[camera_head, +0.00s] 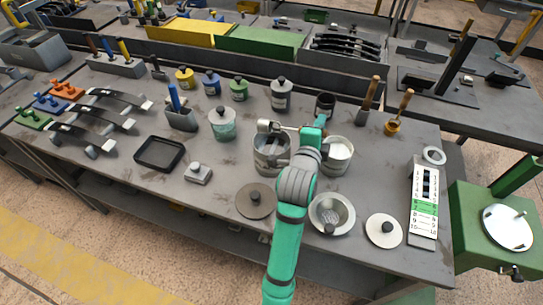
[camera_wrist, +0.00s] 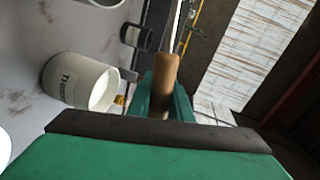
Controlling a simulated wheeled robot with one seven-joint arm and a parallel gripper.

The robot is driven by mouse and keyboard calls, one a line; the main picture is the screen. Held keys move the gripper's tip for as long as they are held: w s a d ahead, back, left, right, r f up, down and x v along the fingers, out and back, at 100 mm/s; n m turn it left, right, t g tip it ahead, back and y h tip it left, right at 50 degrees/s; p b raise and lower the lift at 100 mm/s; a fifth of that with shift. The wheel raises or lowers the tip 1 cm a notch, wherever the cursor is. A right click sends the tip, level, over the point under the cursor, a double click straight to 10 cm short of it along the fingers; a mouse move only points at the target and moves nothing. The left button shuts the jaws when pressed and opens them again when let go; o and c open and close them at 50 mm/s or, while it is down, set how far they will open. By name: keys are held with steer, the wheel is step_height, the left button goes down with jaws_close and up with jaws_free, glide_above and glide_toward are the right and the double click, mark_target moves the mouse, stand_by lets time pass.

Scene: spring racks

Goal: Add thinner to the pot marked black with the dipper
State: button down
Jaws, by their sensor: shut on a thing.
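My gripper (camera_head: 311,132) is above the table between two open pots, shut on the wooden handle (camera_wrist: 163,85) of the dipper. The dipper's metal end (camera_head: 265,126) appears at the left, over the back rim of an open grey metal pot (camera_head: 262,157). I cannot see whether the dipper holds liquid. The white pot (camera_head: 334,166), open with pale contents, stands right of my gripper; in the wrist view it (camera_wrist: 65,80) bears a partly readable label like "Thinner". A small dark pot (camera_head: 325,106) stands behind; its label in the wrist view (camera_wrist: 132,36) is unreadable.
Lidded yellow (camera_head: 185,80), blue (camera_head: 211,85), green (camera_head: 238,91) and grey (camera_head: 281,97) jars stand behind. A brown lid (camera_head: 250,207), strainer (camera_head: 318,228) and white lid (camera_head: 376,237) lie in front. Upright brushes (camera_head: 368,101) and a numbered chart (camera_head: 424,200) are at right.

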steer(key=shift+w+d+f+m, duration=0.1)
steer(key=shift+d+f+m, duration=0.15)
steer(key=shift+f+m, duration=0.6)
steer(key=shift+f, duration=0.1)
steer(key=shift+a+n, duration=0.15)
steer(key=shift+n, duration=0.1)
stand_by(0.4)
stand_by(0.4)
steer(key=r+n, duration=0.1)
steer(key=r, duration=0.1)
steer(key=a+r+n, duration=0.1)
steer(key=r, duration=0.1)
steer(key=shift+w+n+h, duration=0.15)
steer(key=shift+n+h, duration=0.15)
stand_by(0.5)
